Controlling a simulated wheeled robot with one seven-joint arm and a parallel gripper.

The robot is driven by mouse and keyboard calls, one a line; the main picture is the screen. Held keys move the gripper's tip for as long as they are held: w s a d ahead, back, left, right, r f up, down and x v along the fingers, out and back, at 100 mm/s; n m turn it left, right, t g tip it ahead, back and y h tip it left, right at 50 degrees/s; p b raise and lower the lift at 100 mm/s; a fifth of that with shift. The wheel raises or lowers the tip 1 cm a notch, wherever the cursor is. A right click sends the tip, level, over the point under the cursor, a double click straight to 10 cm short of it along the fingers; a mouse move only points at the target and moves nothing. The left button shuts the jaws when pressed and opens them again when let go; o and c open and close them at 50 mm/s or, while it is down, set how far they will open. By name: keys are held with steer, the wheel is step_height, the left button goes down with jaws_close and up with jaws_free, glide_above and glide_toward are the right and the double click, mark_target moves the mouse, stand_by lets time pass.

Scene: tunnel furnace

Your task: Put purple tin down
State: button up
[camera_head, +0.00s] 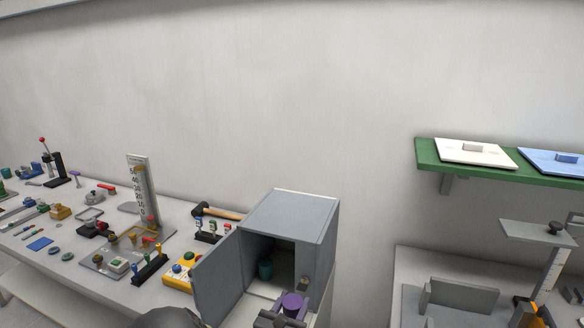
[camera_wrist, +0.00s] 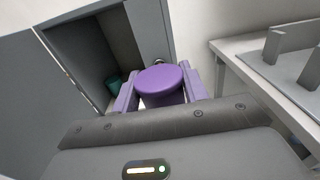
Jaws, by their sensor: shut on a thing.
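The purple tin (camera_head: 293,303) is held in my gripper (camera_head: 284,314), in front of the grey furnace box (camera_head: 291,222) in the head view. In the wrist view the purple tin (camera_wrist: 161,84) sits between the two fingers of my gripper (camera_wrist: 161,92), which is shut on it. The furnace box's door (camera_head: 217,280) stands open to the left. What lies directly under the purple tin is hidden.
The white table (camera_head: 60,285) left of the box is crowded with tools, a yellow button box (camera_head: 181,272) and an upright scale (camera_head: 143,190). Another bench (camera_head: 420,262) with grey fixtures is at the right. A green shelf (camera_head: 428,158) hangs above it.

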steer(key=d+f+n+t+y, duration=0.1)
steer(key=d+f+n+y, duration=0.3)
steer(key=d+f, duration=1.1)
step_height(320, 180, down, 3)
steer(key=shift+w+y+p, duration=0.15)
steer(key=shift+y+p, duration=0.25)
steer(key=shift+y, duration=0.8)
steer(key=shift+d, duration=0.1)
